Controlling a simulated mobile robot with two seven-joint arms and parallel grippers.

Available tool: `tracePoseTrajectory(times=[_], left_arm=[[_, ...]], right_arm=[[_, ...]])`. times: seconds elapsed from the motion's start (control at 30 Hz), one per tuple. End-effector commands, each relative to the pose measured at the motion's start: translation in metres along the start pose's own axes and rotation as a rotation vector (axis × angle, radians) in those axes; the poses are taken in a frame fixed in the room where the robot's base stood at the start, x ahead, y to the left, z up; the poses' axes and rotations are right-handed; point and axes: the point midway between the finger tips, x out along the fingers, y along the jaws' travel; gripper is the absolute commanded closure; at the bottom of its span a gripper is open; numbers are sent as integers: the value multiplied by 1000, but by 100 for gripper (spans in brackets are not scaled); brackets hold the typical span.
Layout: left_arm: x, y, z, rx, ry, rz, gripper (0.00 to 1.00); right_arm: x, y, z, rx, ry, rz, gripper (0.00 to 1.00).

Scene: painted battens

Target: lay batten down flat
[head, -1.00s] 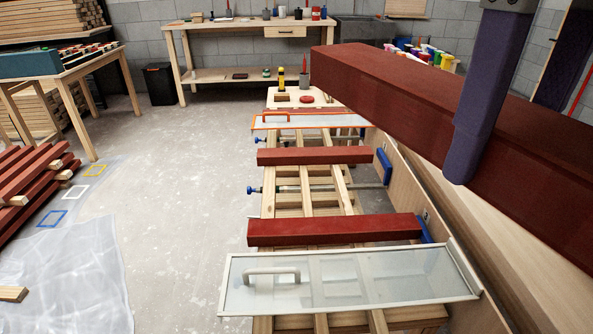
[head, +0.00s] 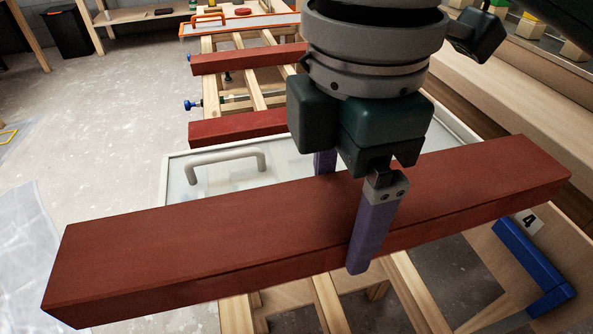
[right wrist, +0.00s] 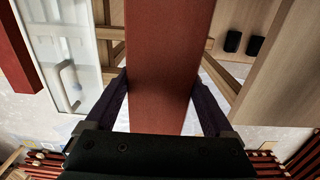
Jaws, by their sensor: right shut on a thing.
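My right gripper (head: 345,212) is shut on a long red batten (head: 190,225), one purple finger on its near side and the other behind it. The batten lies crosswise, broad face up, over the slatted wooden bench (head: 330,300). Its left end juts out over the floor side; its right end reaches over the bench's side board (head: 500,262). Whether it touches anything below I cannot tell. In the right wrist view the batten (right wrist: 168,60) runs between both fingers (right wrist: 165,85). My left gripper is not in view.
A glazed panel with a pale handle (head: 235,165) lies just beyond the batten. Two other red battens (head: 240,127) (head: 248,58) lie across the bench farther back. A blue block (head: 535,265) sits on the side board near a "4" label (head: 530,221).

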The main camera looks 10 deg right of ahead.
Motion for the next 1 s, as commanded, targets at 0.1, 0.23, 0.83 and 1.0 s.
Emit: tracePoseTrajectory(times=[0.1,0.23,0.83,1.0], left_arm=[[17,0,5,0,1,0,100],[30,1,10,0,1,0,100],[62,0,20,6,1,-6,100],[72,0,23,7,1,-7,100]], right_arm=[[37,-1,1,3,-2,-2,68],[73,-1,1,4,-2,-2,68],[154,0,0,4,0,0,68],[176,0,0,2,-1,1,68]])
